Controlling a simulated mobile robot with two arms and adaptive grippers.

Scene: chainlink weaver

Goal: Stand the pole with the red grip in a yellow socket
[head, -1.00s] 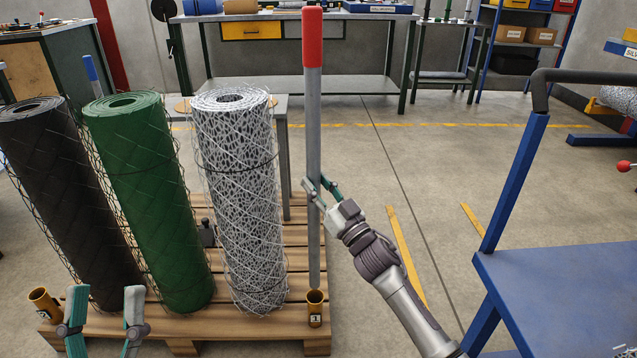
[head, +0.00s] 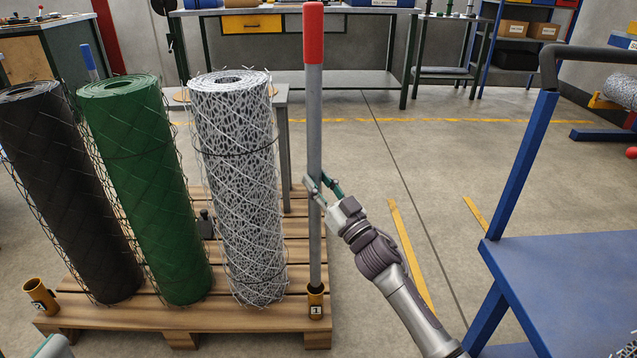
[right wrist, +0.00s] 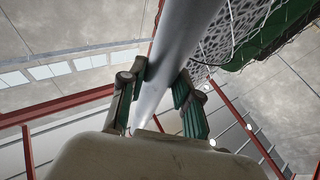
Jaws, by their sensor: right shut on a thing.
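The pole (head: 315,130) with the red grip (head: 313,32) stands upright at the pallet's front right corner, grip at the top. Its lower end meets the mouth of the right yellow socket (head: 316,304) and appears to be inside; the tip is hidden. My right gripper (head: 322,190) is shut on the pole's grey shaft below mid-height; the right wrist view shows the shaft between its fingers (right wrist: 162,95). A second yellow socket (head: 40,296), tilted and empty, is at the pallet's front left corner. Only a piece of my left gripper (head: 54,347) shows at the bottom left edge.
Black (head: 65,190), green (head: 145,190) and silver mesh (head: 237,180) rolls stand on the wooden pallet (head: 240,322), the silver one close left of the pole. A blue cart (head: 570,275) is at the right. The floor between pallet and cart is clear apart from my right arm.

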